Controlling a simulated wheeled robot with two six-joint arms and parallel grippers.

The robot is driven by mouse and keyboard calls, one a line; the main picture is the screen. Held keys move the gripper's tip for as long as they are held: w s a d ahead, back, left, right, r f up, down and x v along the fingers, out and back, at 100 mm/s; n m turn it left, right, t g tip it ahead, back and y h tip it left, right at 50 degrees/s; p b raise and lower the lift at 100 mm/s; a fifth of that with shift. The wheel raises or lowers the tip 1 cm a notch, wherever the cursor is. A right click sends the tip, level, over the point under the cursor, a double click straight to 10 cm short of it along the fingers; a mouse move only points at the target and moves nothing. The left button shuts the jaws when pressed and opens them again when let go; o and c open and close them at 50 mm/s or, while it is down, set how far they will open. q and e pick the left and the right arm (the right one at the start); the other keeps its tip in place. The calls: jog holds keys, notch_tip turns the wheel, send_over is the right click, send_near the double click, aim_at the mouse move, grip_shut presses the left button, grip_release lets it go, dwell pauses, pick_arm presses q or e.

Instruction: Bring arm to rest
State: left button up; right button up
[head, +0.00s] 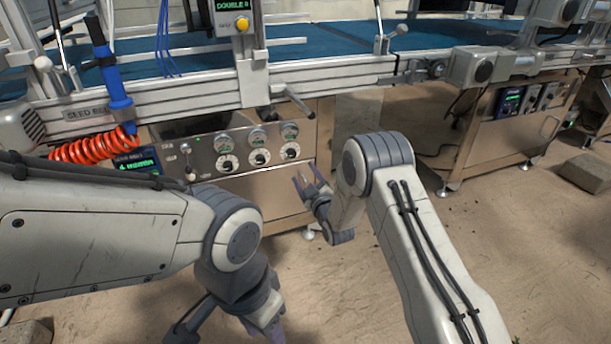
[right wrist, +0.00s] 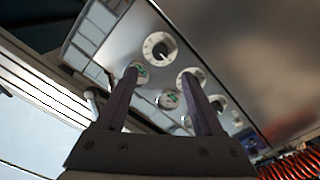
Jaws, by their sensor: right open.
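My right gripper (head: 308,182) is in front of the steel control panel (head: 240,150), with its two purple fingers spread and nothing between them. In the right wrist view the open fingers (right wrist: 163,88) point toward the panel's dials, and a gap to the panel cannot be judged. My left arm comes in from the left, and its gripper (head: 232,328) hangs low at the bottom edge of the head view. The left gripper is partly cut off, so its opening cannot be judged.
The machine's blue conveyor belt (head: 190,62) and metal rail run across the back. A coiled orange hose (head: 95,148) hangs near my left arm. A second cabinet (head: 515,120) stands at the right. The concrete floor (head: 500,240) at the right is mostly clear.

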jog(key=s+a+r+m+g+p, duration=0.1)
jog(key=s+a+r+g, duration=0.15)
jog(key=s, duration=0.35)
jog(key=s+a+r+g+h+p, duration=0.1)
jog(key=s+a+r+g, duration=0.15)
jog(key=s+r, duration=0.2)
jog(key=s+a+r+m+g+p, duration=0.1)
jog(key=s+a+r+g, duration=0.1)
jog(key=s+r+g, duration=0.3)
jog(key=s+d+r+m+g+h+p, duration=0.15)
jog(key=s+d+g, duration=0.25)
jog(key=s, duration=1.3)
jog(key=s+d+r+m+g+h, duration=0.1)
jog(key=s+d+g+h, duration=0.2)
jog(key=s, duration=1.3)
notch_tip(320, 180, up, 38)
jog(key=d+p, duration=0.1)
jog(key=p, duration=3.7)
jog(key=shift+s+d+f+y, duration=0.2)
jog(key=shift+s+d+y, duration=0.05)
jog(key=shift+y, duration=0.2)
